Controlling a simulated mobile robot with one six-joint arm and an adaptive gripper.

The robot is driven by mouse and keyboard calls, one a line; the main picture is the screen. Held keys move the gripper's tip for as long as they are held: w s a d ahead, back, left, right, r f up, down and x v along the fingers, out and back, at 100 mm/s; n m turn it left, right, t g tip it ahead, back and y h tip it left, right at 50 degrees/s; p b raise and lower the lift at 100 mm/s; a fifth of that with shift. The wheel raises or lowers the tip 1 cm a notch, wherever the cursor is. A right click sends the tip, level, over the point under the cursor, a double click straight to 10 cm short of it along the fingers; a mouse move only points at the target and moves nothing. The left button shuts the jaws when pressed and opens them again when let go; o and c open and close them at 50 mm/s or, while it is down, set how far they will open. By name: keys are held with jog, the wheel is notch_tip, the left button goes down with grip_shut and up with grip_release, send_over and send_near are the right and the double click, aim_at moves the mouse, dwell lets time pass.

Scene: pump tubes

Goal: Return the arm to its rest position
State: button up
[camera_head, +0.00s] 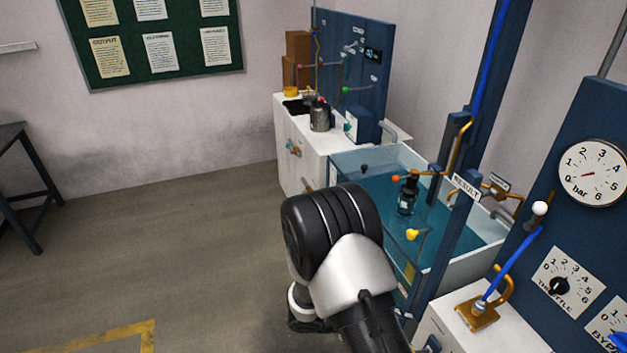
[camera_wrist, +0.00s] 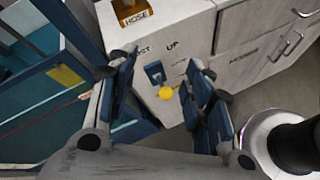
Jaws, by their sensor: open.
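My arm shows in the head view as a black and silver link (camera_head: 345,240) rising from the lower edge, bent in front of the water tank. My gripper (camera_wrist: 160,75) shows in the wrist view with its two blue-padded fingers spread apart and nothing between the pads. Beyond the fingers is a white cabinet front with a small blue switch plate and a yellow knob (camera_wrist: 166,92), which appears between the fingers in the picture. I cannot tell how far off the knob is. The gripper is not visible in the head view, where the arm hides part of the tank.
The water tank (camera_head: 478,247) stands right of my arm, with a blue post labelled RESULT (camera_head: 466,187) close by. A panel with a pressure gauge (camera_head: 592,173) is at the far right. A dark table (camera_head: 22,170) is at the left. The floor (camera_head: 160,250) between is clear.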

jog(key=s+r+m+g+y, duration=0.25)
jog(key=r+m, duration=0.25)
jog(key=r, duration=0.6)
jog(key=s+a+r+m+t+y, duration=0.3)
jog(key=s+r+m+y, duration=0.1)
jog(key=s+r, duration=0.3)
jog(key=s+a+r+m+t+y, duration=0.3)
jog(key=s+r, duration=0.5)
jog(key=r, duration=0.3)
jog(key=shift+s+m+y, duration=0.25)
jog(key=shift+m+y, duration=0.55)
jog(key=shift+y, duration=0.45)
dwell(0.6)
